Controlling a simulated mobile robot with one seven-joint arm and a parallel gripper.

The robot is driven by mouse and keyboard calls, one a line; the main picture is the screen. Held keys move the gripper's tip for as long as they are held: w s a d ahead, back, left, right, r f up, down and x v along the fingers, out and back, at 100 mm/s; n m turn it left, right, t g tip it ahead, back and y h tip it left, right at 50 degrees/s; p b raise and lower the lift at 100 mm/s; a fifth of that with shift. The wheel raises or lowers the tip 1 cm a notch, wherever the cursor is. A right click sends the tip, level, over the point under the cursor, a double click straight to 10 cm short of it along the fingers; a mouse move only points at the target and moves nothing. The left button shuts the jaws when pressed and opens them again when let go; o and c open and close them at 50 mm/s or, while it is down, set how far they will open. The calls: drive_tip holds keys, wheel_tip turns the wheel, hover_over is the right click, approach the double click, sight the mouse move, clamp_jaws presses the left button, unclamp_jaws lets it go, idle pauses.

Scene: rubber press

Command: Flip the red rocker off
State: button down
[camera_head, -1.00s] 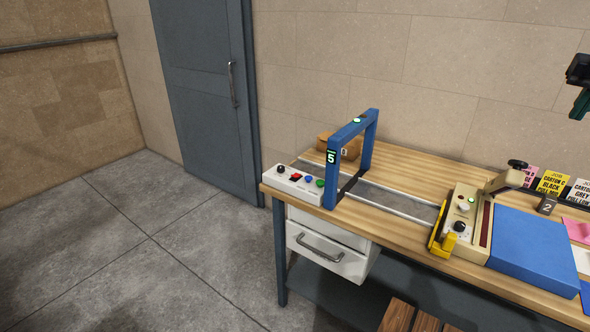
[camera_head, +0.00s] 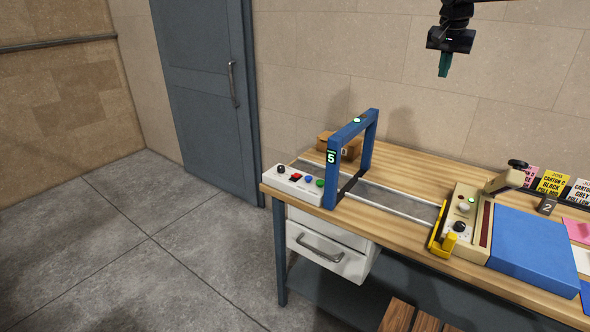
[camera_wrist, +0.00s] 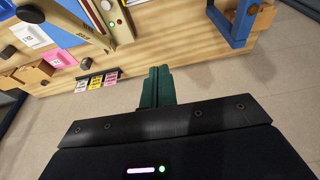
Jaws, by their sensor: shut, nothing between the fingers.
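The red rocker (camera_head: 296,177) sits on the white control box (camera_head: 291,185) at the left end of the workbench. My gripper (camera_head: 444,72) hangs high above the bench, well to the right of the box, shut and empty. In the wrist view its green fingers (camera_wrist: 157,84) are together. The rocker does not show in the wrist view.
A blue arch (camera_head: 332,182) marked 5 stands right beside the control box, over a grey conveyor track. A press unit (camera_head: 461,215) with a yellow guard and a blue pad (camera_head: 534,248) are to the right. Card holders stand further right. Air above the bench is clear.

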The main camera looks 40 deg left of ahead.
drive_tip(key=s+a+f, duration=0.2)
drive_tip(key=a+f, duration=0.1)
drive_tip(key=a, duration=0.8)
drive_tip(key=s+a+f, duration=0.2)
drive_tip(key=a, duration=1)
drive_tip(key=s+a+f, duration=0.4)
drive_tip(key=s+a, duration=0.2)
drive_tip(key=a, duration=0.3)
drive_tip(key=s+a+f, duration=0.4)
drive_tip(key=s+a, duration=0.2)
drive_tip(key=a, duration=0.3)
wheel_tip(320, 180, down, 14)
drive_tip(key=shift+s+a+f+t, duration=0.15)
drive_tip(key=shift+s+f+t, duration=0.1)
drive_tip(key=shift+t, duration=0.15)
hover_over(296, 175)
wheel_tip(296, 175, down, 9)
drive_tip(key=shift+r, duration=0.2)
drive_tip(key=f, duration=0.1)
drive_tip(key=s+f, duration=0.1)
drive_tip(key=f, duration=0.1)
drive_tip(key=shift+s+f, duration=0.15)
drive_tip(key=shift+f, duration=0.5)
